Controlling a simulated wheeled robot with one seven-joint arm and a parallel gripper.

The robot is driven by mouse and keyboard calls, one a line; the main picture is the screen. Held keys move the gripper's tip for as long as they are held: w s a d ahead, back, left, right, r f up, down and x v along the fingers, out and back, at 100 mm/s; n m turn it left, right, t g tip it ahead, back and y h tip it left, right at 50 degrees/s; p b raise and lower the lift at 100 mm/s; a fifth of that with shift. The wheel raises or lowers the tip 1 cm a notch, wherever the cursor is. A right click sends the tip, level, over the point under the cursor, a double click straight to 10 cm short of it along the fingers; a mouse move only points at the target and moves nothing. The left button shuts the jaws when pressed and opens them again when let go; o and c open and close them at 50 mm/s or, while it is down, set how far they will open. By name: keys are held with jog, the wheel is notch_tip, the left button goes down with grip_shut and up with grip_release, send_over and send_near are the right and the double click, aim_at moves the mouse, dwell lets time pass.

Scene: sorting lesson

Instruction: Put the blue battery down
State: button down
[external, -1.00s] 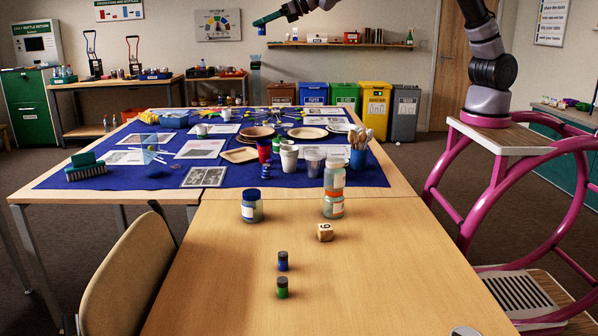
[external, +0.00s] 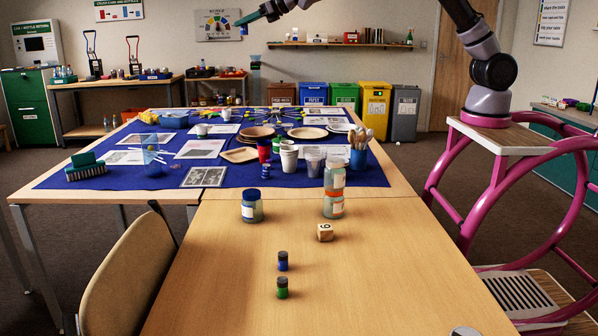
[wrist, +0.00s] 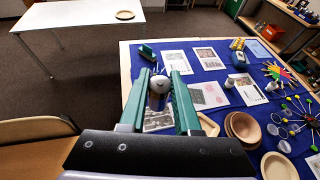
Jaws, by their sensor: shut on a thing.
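The blue battery (external: 243,31) hangs at the tip of my gripper (external: 243,22), high in the air, and shows small and bluish in the external view. In the wrist view, my green-fingered gripper (wrist: 160,90) is shut on the battery, whose greyish rounded end (wrist: 158,83) shows between the fingers. Its lower part is hard to make out. Nothing supports the battery from below. In the wrist view, it overlaps a printed sheet (wrist: 158,119) on the blue cloth (wrist: 210,76).
The cloth-covered table holds a brush (external: 86,168), plates (external: 240,155) and cups (external: 289,158). Bare wood lies around the cylinders.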

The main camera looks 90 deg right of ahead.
jog(key=w+d+f+m+g+h, duration=0.1)
jog(key=w+d+m+h, duration=0.15)
jog(key=d, duration=0.25)
jog(key=w+d+f+m+g+h, duration=0.1)
jog(key=w+d+f+m+h, duration=0.1)
jog(key=w+d, duration=0.15)
jog(key=shift+s+d+f, duration=0.1)
jog(key=shift+d+f, duration=0.05)
jog(key=shift+f, duration=8.55)
jog(key=shift+w+d+f, duration=0.1)
jog(key=shift+f, duration=8.6)
jog(key=shift+s+d+f, duration=0.1)
jog(key=shift+d+f, duration=0.05)
jog(key=shift+f, duration=8.55)
jog(key=shift+f, duration=0.2)
jog(key=c, duration=0.7)
grip_release()
jog(key=shift+c, duration=0.2)
jog(key=shift+o, duration=0.6)
jog(key=shift+r, duration=0.15)
